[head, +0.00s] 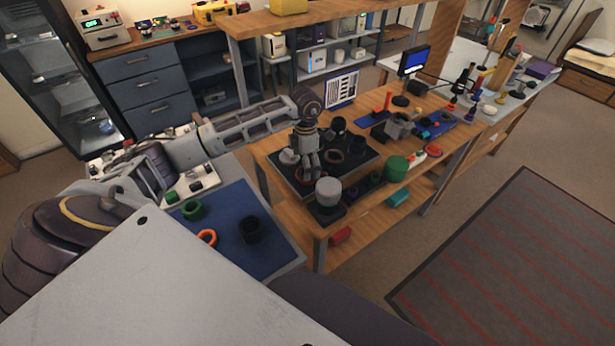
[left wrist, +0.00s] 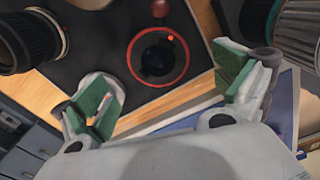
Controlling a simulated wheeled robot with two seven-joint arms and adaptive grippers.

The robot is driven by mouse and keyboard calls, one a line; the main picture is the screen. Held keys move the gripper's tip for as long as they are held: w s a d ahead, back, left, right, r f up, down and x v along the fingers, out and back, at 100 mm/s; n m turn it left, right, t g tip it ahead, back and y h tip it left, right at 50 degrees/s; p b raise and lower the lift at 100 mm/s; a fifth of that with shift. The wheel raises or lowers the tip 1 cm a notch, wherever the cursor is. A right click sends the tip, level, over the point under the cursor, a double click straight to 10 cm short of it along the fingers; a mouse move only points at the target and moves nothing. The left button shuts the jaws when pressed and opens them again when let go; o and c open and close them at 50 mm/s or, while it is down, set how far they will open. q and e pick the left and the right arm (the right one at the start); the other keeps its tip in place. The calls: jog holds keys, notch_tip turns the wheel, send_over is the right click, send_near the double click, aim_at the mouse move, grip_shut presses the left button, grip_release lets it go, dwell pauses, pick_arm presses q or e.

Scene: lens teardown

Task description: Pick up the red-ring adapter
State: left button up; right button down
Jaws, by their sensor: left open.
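The red-ring adapter (left wrist: 143,62), a dark round part edged in red, lies on a black mat in the left wrist view, ahead of my fingers. My left gripper (left wrist: 165,100) is open, its green-padded fingers spread wide and empty; the adapter is not between the pads. In the head view my left gripper (head: 308,172) points down over the black mat (head: 362,172) on the wooden bench. It hides part of the mat there, and I cannot clearly pick out the adapter in that view. My right gripper is not in view.
A grey ribbed cylinder (head: 328,191) stands near the gripper, also at the wrist view's right edge (left wrist: 298,30). A black lens (left wrist: 28,40) is at its left. A green cylinder (head: 396,168) stands on the bench. An orange ring (head: 208,238) lies on a blue mat nearby.

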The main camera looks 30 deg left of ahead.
pick_arm(q)
jog(key=shift+f, duration=0.1)
jog(key=shift+d+f, duration=0.1)
jog(key=shift+f, duration=0.5)
jog(key=f, duration=0.3)
jog(key=shift+w+f+p, duration=0.2)
jog(key=shift+p, duration=0.15)
jog(key=shift+f, duration=0.2)
jog(key=c, duration=1.1)
jog(key=shift+c, duration=0.3)
jog(key=shift+r, duration=0.85)
notch_tip(320, 180, up, 7)
jog(key=shift+f+b, duration=0.1)
jog(key=shift+b, duration=0.2)
jog(key=shift+r, duration=0.75)
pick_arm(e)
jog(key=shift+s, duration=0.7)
